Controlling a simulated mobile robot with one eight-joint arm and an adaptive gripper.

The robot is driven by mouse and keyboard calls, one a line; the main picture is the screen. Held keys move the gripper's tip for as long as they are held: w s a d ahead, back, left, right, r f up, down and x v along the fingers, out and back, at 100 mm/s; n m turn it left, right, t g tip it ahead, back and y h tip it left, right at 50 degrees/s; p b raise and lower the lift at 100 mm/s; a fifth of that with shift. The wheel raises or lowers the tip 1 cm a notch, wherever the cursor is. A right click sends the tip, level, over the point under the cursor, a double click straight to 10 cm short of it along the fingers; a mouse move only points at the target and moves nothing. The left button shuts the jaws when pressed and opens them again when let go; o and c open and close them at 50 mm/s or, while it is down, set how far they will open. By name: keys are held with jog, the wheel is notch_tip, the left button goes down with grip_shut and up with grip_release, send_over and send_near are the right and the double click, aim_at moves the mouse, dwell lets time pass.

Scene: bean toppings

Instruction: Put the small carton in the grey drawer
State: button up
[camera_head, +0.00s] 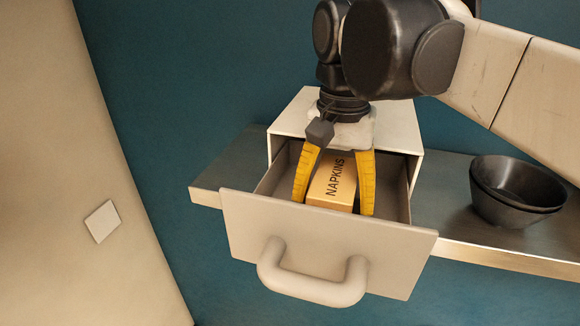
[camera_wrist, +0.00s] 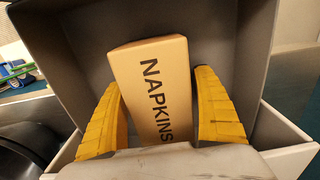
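The small carton (camera_head: 332,183) is a tan box marked NAPKINS. It is inside the open grey drawer (camera_head: 330,240), which is pulled out of a pale cabinet and has a big loop handle. My gripper (camera_head: 334,205) reaches down into the drawer, its two yellow fingers on either side of the carton. Narrow gaps show between the fingers and the carton, so it looks open around it. The carton also shows in the wrist view (camera_wrist: 155,85), between the fingers (camera_wrist: 160,115). Its underside is hidden, so I cannot tell whether it touches the drawer floor.
The pale cabinet (camera_head: 400,135) stands on a metal shelf (camera_head: 500,250). Dark stacked bowls (camera_head: 517,192) are on the shelf to the right. Drawer walls lie close around my fingers. A light switch plate (camera_head: 102,221) is on the left wall.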

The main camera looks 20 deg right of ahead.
aim_at(336, 177)
jog(key=shift+s, duration=0.15)
jog(key=shift+r, duration=0.15)
notch_tip(336, 177, up, 12)
jog(key=shift+r+b, duration=0.1)
jog(key=shift+b, duration=0.95)
dwell(0.4)
